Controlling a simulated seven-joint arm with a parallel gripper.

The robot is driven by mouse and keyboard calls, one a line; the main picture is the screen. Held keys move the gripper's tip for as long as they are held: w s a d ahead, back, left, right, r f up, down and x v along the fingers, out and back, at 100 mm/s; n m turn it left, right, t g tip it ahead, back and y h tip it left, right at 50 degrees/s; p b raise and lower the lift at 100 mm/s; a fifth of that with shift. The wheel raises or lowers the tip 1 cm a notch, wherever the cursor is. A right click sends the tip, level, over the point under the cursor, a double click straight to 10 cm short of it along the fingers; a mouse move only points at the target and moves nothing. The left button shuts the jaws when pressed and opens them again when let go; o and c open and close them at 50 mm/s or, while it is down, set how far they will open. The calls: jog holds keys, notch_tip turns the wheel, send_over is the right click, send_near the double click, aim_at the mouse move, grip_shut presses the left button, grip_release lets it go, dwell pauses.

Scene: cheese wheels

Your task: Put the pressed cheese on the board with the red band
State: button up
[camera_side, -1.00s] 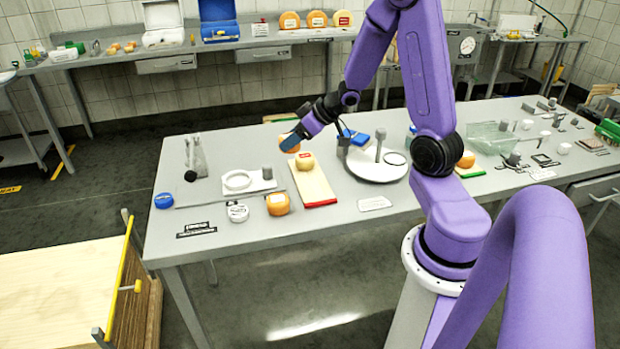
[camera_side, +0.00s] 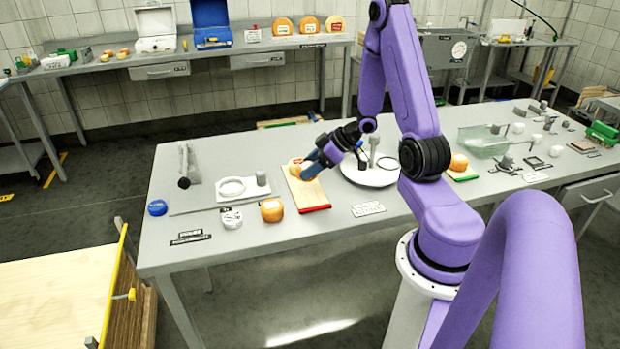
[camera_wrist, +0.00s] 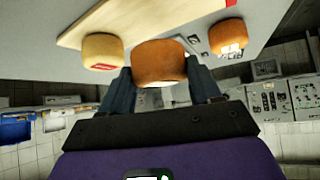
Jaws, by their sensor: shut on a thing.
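My gripper (camera_side: 312,165) is shut on an orange cheese wheel (camera_wrist: 160,65), with a finger on each side of it. The board with the red band (camera_side: 312,196) lies on the table; its red band (camera_wrist: 232,3) also shows in the wrist view. The held cheese is over or on this board; I cannot tell whether it touches. A paler cheese with a red label (camera_wrist: 102,52) sits on the board beside the held one; in the side view the gripper partly hides it. Another orange cheese (camera_side: 272,211) stands on the table left of the board.
A white round plate (camera_side: 368,180) with a grey post is right of the board. A white ring (camera_side: 232,187), a round white tin (camera_side: 231,218) and a blue lid (camera_side: 157,208) are left. Another cheese (camera_side: 459,163) sits on a green-edged board farther right.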

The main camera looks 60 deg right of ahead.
jog(key=shift+f, duration=1.95)
jog(key=shift+f, duration=0.1)
jog(key=o, duration=1.1)
